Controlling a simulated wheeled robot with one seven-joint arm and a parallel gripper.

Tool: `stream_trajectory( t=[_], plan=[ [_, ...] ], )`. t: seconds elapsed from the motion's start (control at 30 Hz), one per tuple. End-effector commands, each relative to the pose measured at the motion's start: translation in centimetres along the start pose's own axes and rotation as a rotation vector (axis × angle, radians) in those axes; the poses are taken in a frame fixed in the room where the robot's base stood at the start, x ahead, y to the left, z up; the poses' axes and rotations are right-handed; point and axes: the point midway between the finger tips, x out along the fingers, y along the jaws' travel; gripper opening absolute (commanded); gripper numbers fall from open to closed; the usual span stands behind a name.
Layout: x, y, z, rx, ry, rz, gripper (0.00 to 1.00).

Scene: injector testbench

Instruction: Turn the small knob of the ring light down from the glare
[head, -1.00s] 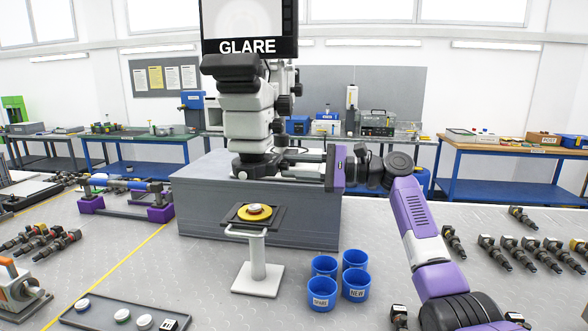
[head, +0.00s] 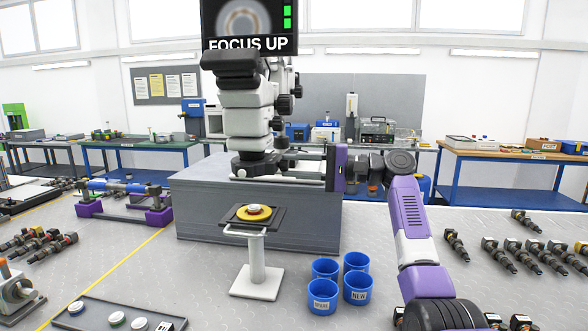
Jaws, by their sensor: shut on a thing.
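The microscope (head: 246,112) stands on a grey block, with the dark ring light (head: 252,164) at its lower end. My gripper (head: 283,166) reaches in from the right, its two fingers stretched level toward the ring light. It is shut on the small knob at the ring light's right side; the knob itself is mostly hidden between the fingertips. The screen (head: 249,25) above the microscope reads "FOCUS UP" and shows a grey picture with a ring shape and green bars. A yellow holder with a small round part (head: 254,211) sits on the stage below.
Several blue cups (head: 325,269) stand in front of the grey block (head: 200,210), below my arm. A dark tray (head: 95,312) with round parts lies front left. Injectors (head: 500,255) lie at the right. Larger dark knobs (head: 284,104) stick out from the microscope just above my gripper.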

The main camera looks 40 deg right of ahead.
Motion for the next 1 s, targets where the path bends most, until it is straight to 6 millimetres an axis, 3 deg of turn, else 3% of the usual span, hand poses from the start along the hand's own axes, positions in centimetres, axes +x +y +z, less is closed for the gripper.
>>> stream_trajectory(
  t=[0.4,0.43,0.53,0.87,1.0],
  plan=[
    [0.0,0.3,0.1,-0.006,-0.004,0.005,0.00],
    [0.0,0.3,0.1,-0.005,-0.004,0.005,0.29],
    [0.0,0.2,0.1,-0.006,-0.004,0.005,0.48],
    [-0.1,0.1,0.0,-0.006,-0.001,0.002,0.49],
    [-1.4,0.1,-0.1,-0.007,0.001,0.000,0.49]
  ],
)
